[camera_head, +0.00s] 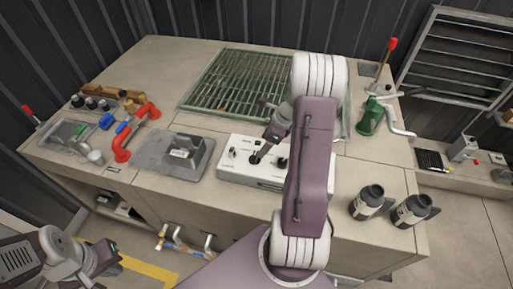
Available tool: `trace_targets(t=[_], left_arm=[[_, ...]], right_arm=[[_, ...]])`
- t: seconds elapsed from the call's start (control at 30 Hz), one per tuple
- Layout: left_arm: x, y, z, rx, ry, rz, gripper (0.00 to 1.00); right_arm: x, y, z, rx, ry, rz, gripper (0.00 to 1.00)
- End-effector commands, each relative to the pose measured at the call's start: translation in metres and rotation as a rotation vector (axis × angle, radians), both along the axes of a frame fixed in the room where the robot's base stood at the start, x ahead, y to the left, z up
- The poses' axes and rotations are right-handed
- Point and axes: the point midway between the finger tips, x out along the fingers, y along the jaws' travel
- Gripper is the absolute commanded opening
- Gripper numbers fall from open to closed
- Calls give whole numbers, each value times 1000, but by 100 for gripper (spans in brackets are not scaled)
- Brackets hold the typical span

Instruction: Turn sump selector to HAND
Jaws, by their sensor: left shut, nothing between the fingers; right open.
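A white control box (250,181) lies on the bench with several dark knobs or switches on its top. Its labels are too small to read, so I cannot tell which is the sump selector. My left gripper (108,256) is shut and empty at the lower left, away from the bench top.
A grey plate with a small box (184,152) lies left of the control box. A red pipe (123,150) is farther left. A green grating (232,82) is behind. My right arm hides the box's right end.

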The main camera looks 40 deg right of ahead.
Motion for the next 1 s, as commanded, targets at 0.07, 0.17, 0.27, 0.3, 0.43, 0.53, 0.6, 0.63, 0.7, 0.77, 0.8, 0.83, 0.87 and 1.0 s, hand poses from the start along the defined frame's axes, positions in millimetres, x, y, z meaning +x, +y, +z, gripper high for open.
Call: trace_targets(t=[0.07, 0.17, 0.27, 0.3, 0.43, 0.53, 0.6, 0.63, 0.7, 0.77, 0.8, 0.83, 0.87, 1.0], left_arm=[[0, 0, 3, 0, 0, 0, 0], [0, 0, 2, 0, 0, 0, 0], [0, 0, 1, 0, 0, 0, 0], [0, 0, 1, 0, 0, 0, 0], [0, 0, 0, 0, 0, 0, 0], [0, 0, -1, 0, 0, 0, 0], [0, 0, -1, 0, 0, 0, 0], [0, 0, -1, 0, 0, 0, 0], [0, 0, -1, 0, 0, 0, 0], [0, 0, -1, 0, 0, 0, 0], [0, 0, -1, 0, 0, 0, 0], [0, 0, -1, 0, 0, 0, 0], [0, 0, -1, 0, 0, 0, 0], [0, 0, -1, 0, 0, 0, 0]], right_arm=[[-1, -7, 1, 16, 1, -44, 71], [0, -7, -2, 17, 1, -46, 71], [3, -3, -12, 19, 4, -43, 71], [5, -1, -19, 19, 4, -44, 71], [13, 6, -46, 17, 5, -41, 71], [19, 11, -64, 16, 4, -39, 71], [22, 13, -73, 15, 4, -40, 71], [23, 13, -76, 14, 3, -39, 71], [25, 15, -81, 15, 2, -40, 71], [26, 16, -84, 14, 1, -39, 71], [27, 16, -84, 13, 2, -38, 71], [27, 16, -84, 13, 1, -39, 71], [27, 16, -84, 13, 1, -39, 71], [27, 16, -84, 13, 1, -39, 68]])
